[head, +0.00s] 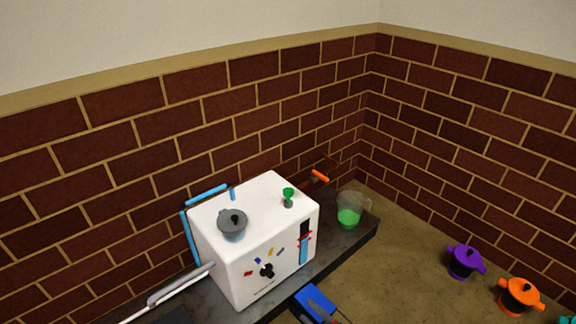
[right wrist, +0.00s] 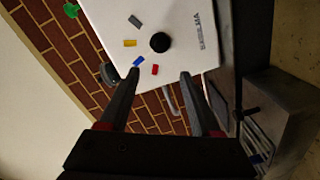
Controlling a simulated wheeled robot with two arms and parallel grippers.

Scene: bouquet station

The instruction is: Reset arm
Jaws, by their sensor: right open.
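My right gripper (right wrist: 160,72) shows in the right wrist view. Its two dark fingers are spread apart with nothing between them. Past the fingertips is the front of a white box-shaped appliance (right wrist: 190,15) with a black knob (right wrist: 160,42) and several small coloured pieces. I cannot tell how far the fingers are from it. In the head view the same appliance (head: 255,200) stands near the brick wall, and I cannot clearly pick out the right gripper there. My left gripper is not in view.
A grey pot (head: 232,223) and a green-topped item (head: 288,196) stand on the appliance. A jug with green contents (head: 349,211) is right of it. A purple pot (head: 465,262) and an orange pot (head: 520,295) are farther right. A blue object (head: 314,298) is at the bottom.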

